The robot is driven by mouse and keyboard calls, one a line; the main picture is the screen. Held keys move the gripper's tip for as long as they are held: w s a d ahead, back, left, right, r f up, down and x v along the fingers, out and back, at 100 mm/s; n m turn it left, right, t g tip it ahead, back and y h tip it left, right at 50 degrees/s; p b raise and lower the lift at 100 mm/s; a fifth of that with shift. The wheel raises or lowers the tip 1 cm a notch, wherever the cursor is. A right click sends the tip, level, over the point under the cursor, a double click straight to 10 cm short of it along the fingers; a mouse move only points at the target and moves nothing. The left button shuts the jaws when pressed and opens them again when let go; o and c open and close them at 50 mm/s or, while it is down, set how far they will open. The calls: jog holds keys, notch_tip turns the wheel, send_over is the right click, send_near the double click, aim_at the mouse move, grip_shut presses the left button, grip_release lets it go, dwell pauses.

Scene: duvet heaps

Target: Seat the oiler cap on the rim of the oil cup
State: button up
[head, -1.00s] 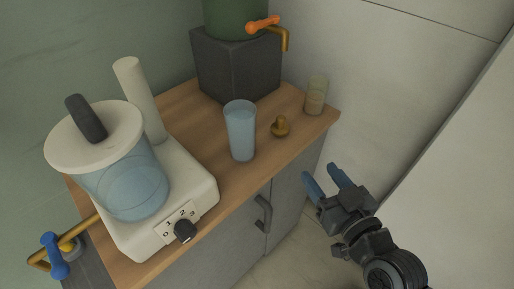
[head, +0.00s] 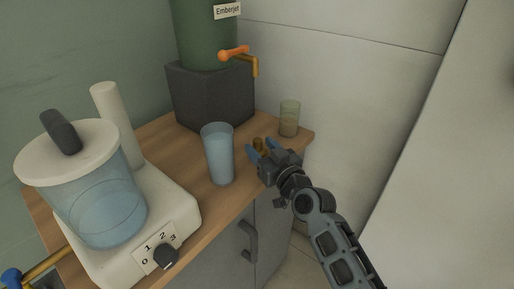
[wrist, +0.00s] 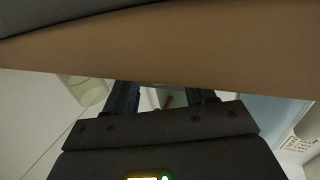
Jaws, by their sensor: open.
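The oiler cap appears to be the small brass knobbed piece (head: 259,144) on the wooden counter, largely hidden by my gripper in the head view. A bit of brass (wrist: 168,101) shows between the fingers in the wrist view. My gripper (head: 262,142) is open, its blue fingers pointing toward the cap; I cannot tell whether they touch it. The oil cup appears to be the small clear glass (head: 289,122) with yellowish contents, at the counter's back right corner. Its open rim is bare. It also shows at the left of the wrist view (wrist: 90,92).
A tall blue glass (head: 219,158) stands close left of my gripper. A dark block (head: 209,97) carries a green tank (head: 205,40) with an orange-handled tap (head: 236,52) behind. A white blender (head: 171,215) fills the counter's left. The wall lies right of the counter.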

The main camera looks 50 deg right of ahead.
jog(key=shift+x, duration=1.25)
jog(key=shift+c, duration=0.3)
jog(key=c, duration=0.9)
